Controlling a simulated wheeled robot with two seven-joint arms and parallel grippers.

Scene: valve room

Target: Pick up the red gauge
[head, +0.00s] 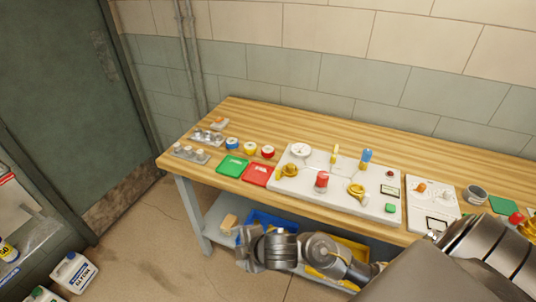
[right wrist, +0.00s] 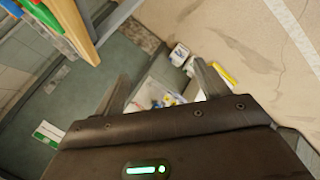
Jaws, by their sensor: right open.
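The red gauge (head: 268,152) is a small round piece with a pale centre. It stands on the wooden bench behind the red square pad, to the right of the yellow gauge (head: 250,148) and blue gauge (head: 232,143). My right gripper (head: 246,249) is in front of the bench, below its top edge and apart from the gauge. In the right wrist view its two fingers (right wrist: 160,82) are spread with nothing between them. The red gauge cannot be made out in that view. My left gripper is not in view.
A green pad (head: 233,166) and a red pad (head: 257,175) lie at the bench's front edge. A white valve panel (head: 338,195) stands to their right. Metal holders (head: 190,153) are at the left end. A blue bin (head: 262,218) sits on the lower shelf. Jugs (head: 74,271) stand on the floor.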

